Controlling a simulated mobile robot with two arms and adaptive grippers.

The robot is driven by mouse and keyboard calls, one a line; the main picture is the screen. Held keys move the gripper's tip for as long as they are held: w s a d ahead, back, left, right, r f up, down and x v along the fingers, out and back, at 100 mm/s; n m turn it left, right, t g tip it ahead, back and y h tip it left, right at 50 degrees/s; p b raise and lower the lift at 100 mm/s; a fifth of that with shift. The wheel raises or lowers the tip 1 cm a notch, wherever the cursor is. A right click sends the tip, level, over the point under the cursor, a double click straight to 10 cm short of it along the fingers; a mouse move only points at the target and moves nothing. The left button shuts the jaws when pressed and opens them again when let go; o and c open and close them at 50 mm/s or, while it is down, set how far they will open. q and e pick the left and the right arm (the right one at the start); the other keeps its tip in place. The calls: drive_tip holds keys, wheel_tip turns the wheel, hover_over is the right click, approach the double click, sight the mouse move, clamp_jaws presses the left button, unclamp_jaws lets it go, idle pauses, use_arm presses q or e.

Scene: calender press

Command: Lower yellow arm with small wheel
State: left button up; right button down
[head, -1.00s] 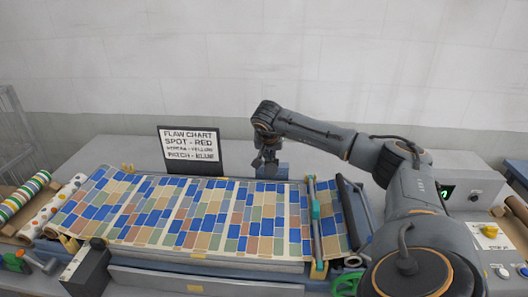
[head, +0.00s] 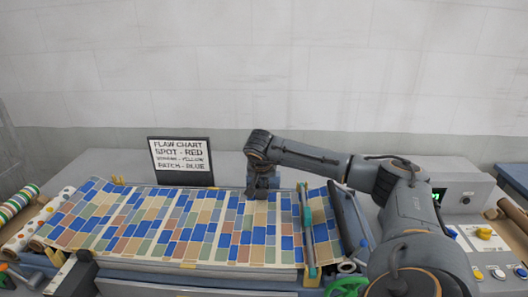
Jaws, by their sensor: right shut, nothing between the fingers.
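My right gripper (head: 258,192) points down over the back edge of the patterned cloth (head: 170,222), right of the flaw chart. It is shut and empty. I cannot tell whether it touches anything below it. A blue block (head: 289,179) stands just behind and to its right. A yellow strip (head: 312,271) shows at the front end of the teal-ended bar across the cloth. Small yellow pieces (head: 118,181) show at the back left edge of the cloth. I cannot make out a small wheel on any yellow part. My left gripper is not in view.
The flaw chart sign (head: 181,160) stands behind the cloth. A teal-ended bar (head: 306,222) crosses the cloth at right. A green handwheel (head: 346,286) is at the front. A control box (head: 466,194) and yellow knob (head: 483,233) are at right. Patterned rolls (head: 22,203) lie at left.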

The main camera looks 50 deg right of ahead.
drive_tip(key=shift+s+a+f, duration=0.15)
drive_tip(key=shift+a+f, duration=0.15)
drive_tip(key=shift+f, duration=0.1)
drive_tip(key=shift+r, duration=0.1)
wheel_tip(320, 180, up, 5)
drive_tip(key=p, duration=0.4)
drive_tip(key=s+a+r+b, duration=0.2)
drive_tip(key=s+a+b, duration=0.2)
drive_tip(key=s+a, duration=0.2)
drive_tip(key=shift+a+b, duration=0.3)
drive_tip(key=shift+a, duration=0.35)
drive_tip(key=shift+f, duration=0.15)
